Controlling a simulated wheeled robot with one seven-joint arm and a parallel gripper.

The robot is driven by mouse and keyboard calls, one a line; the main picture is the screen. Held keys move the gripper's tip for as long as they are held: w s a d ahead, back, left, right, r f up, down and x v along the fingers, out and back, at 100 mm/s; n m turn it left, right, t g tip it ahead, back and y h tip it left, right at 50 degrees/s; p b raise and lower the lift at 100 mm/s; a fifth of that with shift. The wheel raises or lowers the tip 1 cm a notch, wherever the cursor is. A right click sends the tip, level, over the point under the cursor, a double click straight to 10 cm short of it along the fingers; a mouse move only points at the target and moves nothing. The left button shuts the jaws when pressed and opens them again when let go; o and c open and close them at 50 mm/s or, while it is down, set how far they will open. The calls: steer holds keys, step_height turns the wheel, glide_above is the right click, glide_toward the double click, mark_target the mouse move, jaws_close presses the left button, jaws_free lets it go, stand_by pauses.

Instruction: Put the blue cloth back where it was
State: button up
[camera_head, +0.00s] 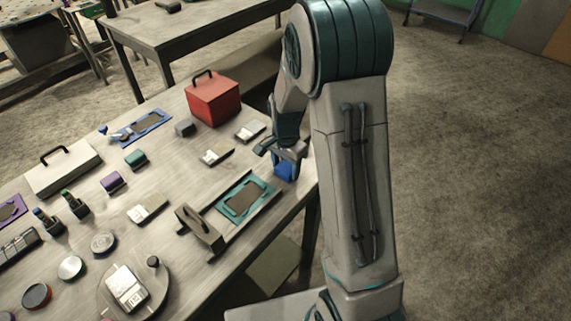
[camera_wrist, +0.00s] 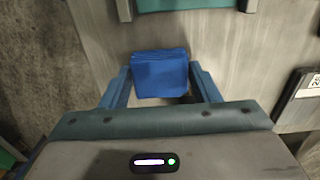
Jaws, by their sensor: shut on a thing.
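The blue cloth (camera_head: 285,172) is a small folded block near the table's right edge. My gripper (camera_head: 284,158) is shut on it. In the wrist view the cloth (camera_wrist: 160,72) sits between the two fingers of my gripper (camera_wrist: 161,80). I cannot tell whether its underside touches the table. A teal-rimmed tray with a dark panel (camera_head: 222,211) lies just in front of it in the head view. A blue tray (camera_head: 158,117) with a dark panel lies at the far left side. Part of the cloth is hidden by my gripper.
A red box (camera_head: 213,102) stands behind my gripper. Folded teal (camera_head: 135,158), purple (camera_head: 113,182) and grey (camera_head: 185,128) pieces lie on the table (camera_head: 165,182). A grey-brown handled block (camera_head: 200,229) stands beside the teal tray. A white handled box (camera_head: 65,170) is at left.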

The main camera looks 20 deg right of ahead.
mark_target(286, 168)
steer(key=shift+f, duration=0.2)
steer(key=o, duration=0.9)
step_height(286, 168, up, 12)
steer(key=shift+s+r+n+t+b, duration=0.1)
steer(key=shift+s+r+n+t, duration=0.4)
steer(key=shift+s+r+n, duration=2)
steer(key=shift+s+f+n+t+b, duration=0.1)
steer(key=shift+s+f+n+t, duration=0.7)
steer(key=shift+s, duration=3.75)
steer(key=shift+s+r+n+t+b, duration=0.15)
steer(key=shift+s+r+n, duration=1.6)
steer(key=shift+s, duration=1.8)
